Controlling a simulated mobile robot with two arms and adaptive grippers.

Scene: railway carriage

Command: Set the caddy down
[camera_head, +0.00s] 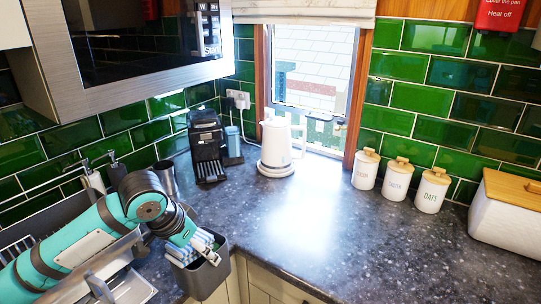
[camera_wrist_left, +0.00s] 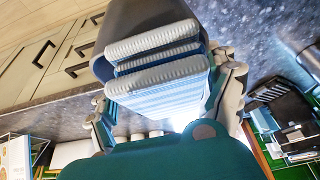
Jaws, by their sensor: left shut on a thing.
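The caddy (camera_head: 207,279) is a dark grey open bin near the counter's front edge in the head view. Folded blue-and-white striped cloths (camera_head: 190,250) stick out of its top. In the left wrist view the caddy (camera_wrist_left: 147,14) is behind the ribbed cloth ends (camera_wrist_left: 155,75). My left gripper (camera_head: 205,247) is at the caddy's top, shut on it, with its fingers on either side of the cloths; the exact contact is partly hidden. I cannot tell whether the caddy's base touches the counter. My right gripper is in neither view.
The dark speckled counter (camera_head: 310,235) has wide free room right of the caddy. A white kettle (camera_head: 278,145), a black coffee machine (camera_head: 207,146) and a metal cup (camera_head: 166,178) stand behind. Canisters (camera_head: 397,180) and a bread bin (camera_head: 507,220) stand right. The sink (camera_head: 130,287) is left.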

